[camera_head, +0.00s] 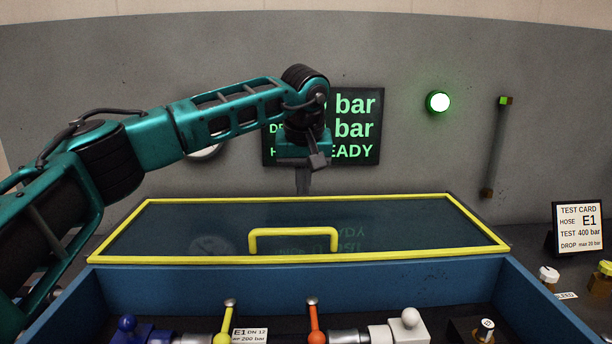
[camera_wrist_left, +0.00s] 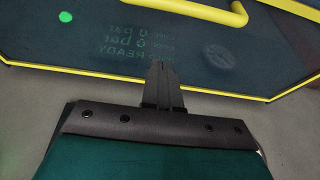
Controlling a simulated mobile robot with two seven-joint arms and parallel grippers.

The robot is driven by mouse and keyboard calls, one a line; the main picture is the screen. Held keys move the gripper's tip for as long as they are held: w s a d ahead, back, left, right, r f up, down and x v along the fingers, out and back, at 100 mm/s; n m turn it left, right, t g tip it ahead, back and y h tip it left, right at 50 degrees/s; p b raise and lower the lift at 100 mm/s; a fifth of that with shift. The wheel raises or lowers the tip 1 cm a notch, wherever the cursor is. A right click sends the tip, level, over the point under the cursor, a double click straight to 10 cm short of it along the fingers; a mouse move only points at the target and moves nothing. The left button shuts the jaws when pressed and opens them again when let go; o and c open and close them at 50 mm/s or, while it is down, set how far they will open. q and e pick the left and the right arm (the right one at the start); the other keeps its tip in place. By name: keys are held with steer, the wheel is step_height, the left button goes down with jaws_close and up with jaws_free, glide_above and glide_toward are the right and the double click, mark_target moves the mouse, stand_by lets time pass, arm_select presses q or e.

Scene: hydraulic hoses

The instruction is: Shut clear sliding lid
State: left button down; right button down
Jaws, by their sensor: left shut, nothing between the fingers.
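The clear sliding lid (camera_head: 200,222) is a dark see-through panel with a yellow frame. It lies over the back of a blue box (camera_head: 200,283), and the front part of the box is open. A yellow handle (camera_head: 293,233) stands near the lid's front edge; it also shows at the top of the left wrist view (camera_wrist_left: 215,14). My left gripper (camera_head: 303,186) is shut and empty, pointing down behind the lid's back edge. In the left wrist view its fingers (camera_wrist_left: 162,75) overlap the lid's yellow rim; I cannot tell if they touch it. My right gripper is not in view.
Inside the open front lie a blue-knobbed fitting (camera_head: 128,325), yellow and orange levers (camera_head: 314,320), a white-knobbed fitting (camera_head: 410,322) and a tag (camera_head: 250,336). A test card (camera_head: 579,228) stands at right. A dark display (camera_head: 350,130) and green lamp (camera_head: 438,102) are on the wall behind.

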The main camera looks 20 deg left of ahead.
arm_select(q)
glide_above(305, 247)
steer(key=w+a, duration=0.2)
steer(key=w, duration=0.1)
steer(key=f, duration=0.6)
steer(key=shift+w, duration=0.2)
steer(key=shift+s+d, duration=0.35)
steer(key=shift+s, duration=0.25)
steer(key=shift+s+d, duration=0.3)
steer(key=shift+s, duration=0.3)
steer(key=shift+s+d+f, duration=0.2)
steer(key=shift+s+d, duration=0.05)
steer(key=shift+s, duration=0.25)
